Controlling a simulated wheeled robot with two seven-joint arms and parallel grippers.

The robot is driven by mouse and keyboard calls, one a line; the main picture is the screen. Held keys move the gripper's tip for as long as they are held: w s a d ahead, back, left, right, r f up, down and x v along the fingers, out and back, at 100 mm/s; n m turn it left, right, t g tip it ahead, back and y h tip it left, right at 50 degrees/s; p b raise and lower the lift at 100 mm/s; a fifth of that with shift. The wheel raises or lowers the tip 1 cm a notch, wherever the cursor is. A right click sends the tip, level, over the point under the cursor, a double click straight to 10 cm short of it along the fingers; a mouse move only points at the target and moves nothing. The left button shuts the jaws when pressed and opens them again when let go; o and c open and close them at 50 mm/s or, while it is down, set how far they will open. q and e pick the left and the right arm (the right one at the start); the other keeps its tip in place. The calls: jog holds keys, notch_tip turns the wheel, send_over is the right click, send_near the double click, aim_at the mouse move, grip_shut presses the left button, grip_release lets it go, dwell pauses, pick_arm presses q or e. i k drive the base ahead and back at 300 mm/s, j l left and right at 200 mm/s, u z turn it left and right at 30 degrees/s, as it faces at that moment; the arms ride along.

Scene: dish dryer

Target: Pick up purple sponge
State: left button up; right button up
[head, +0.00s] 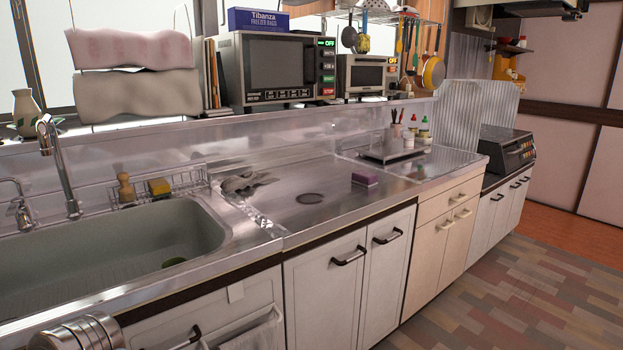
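The purple sponge (364,179) is a small flat block. It lies on the steel counter (330,222), right of the middle of the head view. It is right of a dark round patch on the counter and in front of a dark flat tray. Nothing covers it and nothing touches it from above. Neither of my grippers shows in the head view, so I cannot see what they hold.
The sink (205,232) and tap (57,165) are at left. A wire rack holds a yellow sponge (159,187) and brush (125,188). Grey cloth (245,182) lies left of the purple sponge. The dark tray (394,153) and bottles stand behind. The counter's front is clear.

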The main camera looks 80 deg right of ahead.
aim_at(365, 178)
jog(key=z, duration=2.55)
jog(key=u, duration=0.45)
jog(key=l+u, duration=0.55)
jog(key=u, duration=0.2)
jog(key=l+u, duration=0.35)
